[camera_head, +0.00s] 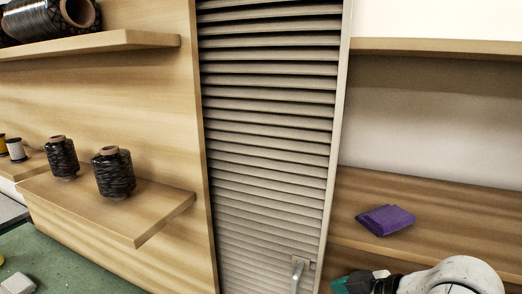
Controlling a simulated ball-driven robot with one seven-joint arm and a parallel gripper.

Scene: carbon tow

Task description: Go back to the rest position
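My arm shows at the bottom right, cut off by the lower edge. It has a white rounded link, with a dark and teal part at its left that seems to belong to my gripper (366,284). The fingertips cannot be made out, so I cannot tell whether it is open or shut, or whether it holds anything. It is in front of the lower right shelf (440,205), below a folded purple cloth-like piece (386,220) lying there.
A slatted shutter door (268,120) with a metal handle (297,272) stands in the middle. At left, two black tow spools (115,175) (62,158) stand on a wooden shelf (150,222). Larger black rolls (40,20) lie on the upper shelf (110,42).

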